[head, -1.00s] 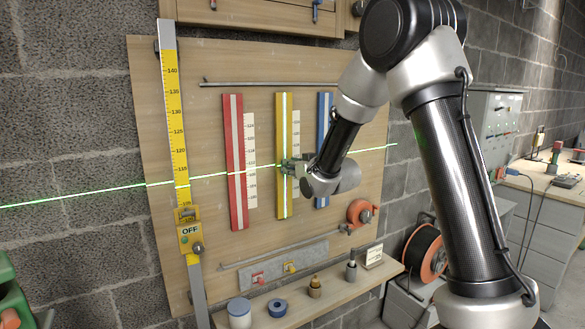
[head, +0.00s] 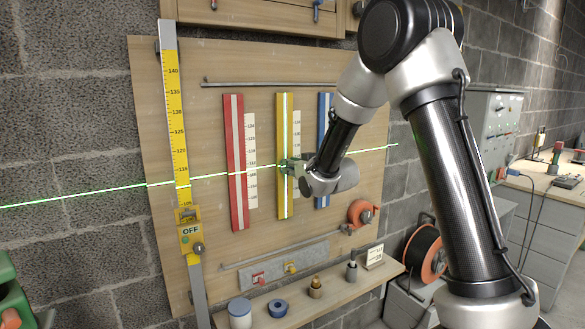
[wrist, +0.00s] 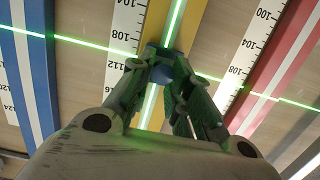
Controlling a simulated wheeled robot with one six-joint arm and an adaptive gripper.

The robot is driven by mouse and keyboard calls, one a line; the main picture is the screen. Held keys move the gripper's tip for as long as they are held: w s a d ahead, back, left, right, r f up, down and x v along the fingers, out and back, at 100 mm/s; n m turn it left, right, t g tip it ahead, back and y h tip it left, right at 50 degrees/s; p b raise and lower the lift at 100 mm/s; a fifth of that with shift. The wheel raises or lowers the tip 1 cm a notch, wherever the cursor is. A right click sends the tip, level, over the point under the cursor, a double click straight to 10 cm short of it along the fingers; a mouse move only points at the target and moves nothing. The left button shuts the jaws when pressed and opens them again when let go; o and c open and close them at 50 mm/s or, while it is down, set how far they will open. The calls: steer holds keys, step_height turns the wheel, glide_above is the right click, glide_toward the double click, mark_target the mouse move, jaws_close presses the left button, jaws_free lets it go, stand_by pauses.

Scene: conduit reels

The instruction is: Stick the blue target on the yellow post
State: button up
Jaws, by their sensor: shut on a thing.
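The yellow post (head: 284,112) stands upright on the wooden board, between the red post (head: 235,130) and the blue post (head: 323,115). A pale stripe runs down its middle. My gripper (head: 288,166) is at the post's front, near mid-height, where the green laser line crosses it. The wrist view shows my gripper (wrist: 163,68) shut on a small blue piece, the blue target (wrist: 157,79), in front of the yellow post (wrist: 193,28). The fingers hide most of the target. I cannot tell whether it touches the post.
A grey strip (head: 275,267) low on the board holds a red target (head: 258,278) and a yellow target (head: 290,267). The shelf (head: 325,291) below carries a blue tape roll (head: 277,307) and other small items. A yellow scale (head: 176,125) with a slider stands at left.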

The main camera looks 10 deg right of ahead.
steer(key=shift+w, duration=0.1)
stand_by(0.3)
steer(key=o, duration=1.4)
steer(key=v, duration=0.3)
steer(key=f+v, duration=0.1)
steer(key=v, duration=0.5)
steer(key=shift+f, duration=0.15)
